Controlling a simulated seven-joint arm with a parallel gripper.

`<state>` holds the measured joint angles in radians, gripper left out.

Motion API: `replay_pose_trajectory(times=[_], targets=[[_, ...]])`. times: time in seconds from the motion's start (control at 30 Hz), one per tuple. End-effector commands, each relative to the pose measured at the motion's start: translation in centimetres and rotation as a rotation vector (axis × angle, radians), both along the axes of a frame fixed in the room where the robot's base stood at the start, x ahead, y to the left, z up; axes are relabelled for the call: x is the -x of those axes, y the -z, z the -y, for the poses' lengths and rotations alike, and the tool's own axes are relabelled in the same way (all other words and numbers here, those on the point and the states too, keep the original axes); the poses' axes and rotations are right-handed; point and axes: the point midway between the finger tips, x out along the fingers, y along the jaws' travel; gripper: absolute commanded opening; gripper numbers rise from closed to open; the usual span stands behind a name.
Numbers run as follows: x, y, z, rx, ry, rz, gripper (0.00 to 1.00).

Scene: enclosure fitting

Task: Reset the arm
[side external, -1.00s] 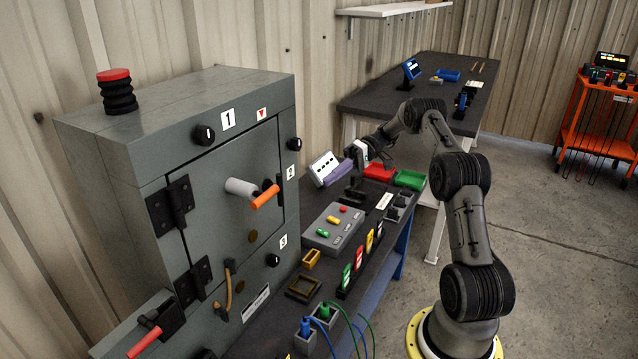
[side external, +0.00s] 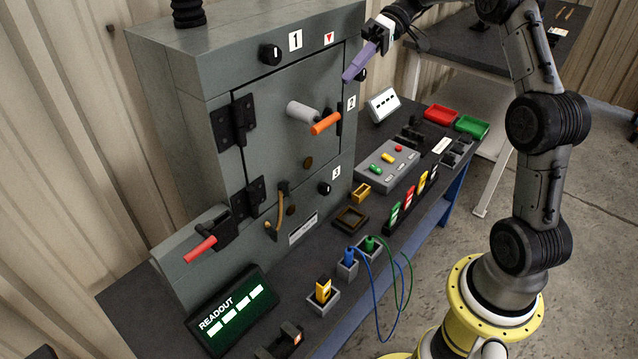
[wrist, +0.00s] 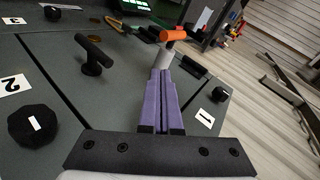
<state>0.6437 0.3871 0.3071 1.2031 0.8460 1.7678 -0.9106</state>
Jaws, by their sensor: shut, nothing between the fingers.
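My gripper (side external: 347,78) has two long purple fingers pressed together with nothing between them. It is raised beside the upper right edge of the grey enclosure (side external: 215,130), pointing down and left. In the wrist view the shut fingers (wrist: 161,75) point toward the grey cylinder with the orange handle (wrist: 174,36); whether they touch it cannot be told there. In the side view that orange handle (side external: 326,123) is lower and to the left, apart from the fingers. The enclosure door is shut. Part of my arm is cut off at the top.
Knob 1 (side external: 270,54) and knob 3 (side external: 324,188) are on the enclosure front. A red lever (side external: 200,250) is lower left. The bench holds a button box (side external: 386,168), red tray (side external: 441,115), green tray (side external: 472,126), cabled plugs (side external: 369,243) and a readout (side external: 232,310). Open floor lies right.

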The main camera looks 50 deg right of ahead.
Motion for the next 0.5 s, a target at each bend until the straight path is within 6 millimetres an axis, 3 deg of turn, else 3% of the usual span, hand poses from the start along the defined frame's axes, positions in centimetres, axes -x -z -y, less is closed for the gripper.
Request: replay_pose_trajectory(times=[0.03, 0.2, 0.4, 0.5], targets=[[1.0, -1.8, -2.7, 0.052, -0.033, 0.009, 0.0], [5.3, -5.0, -9.4, 0.219, -0.09, 0.017, 0.0], [12.2, -6.3, -14.7, 0.42, -0.095, 0.044, 0.0], [15.9, -5.9, -16.1, 0.52, -0.077, 0.071, 0.0]])
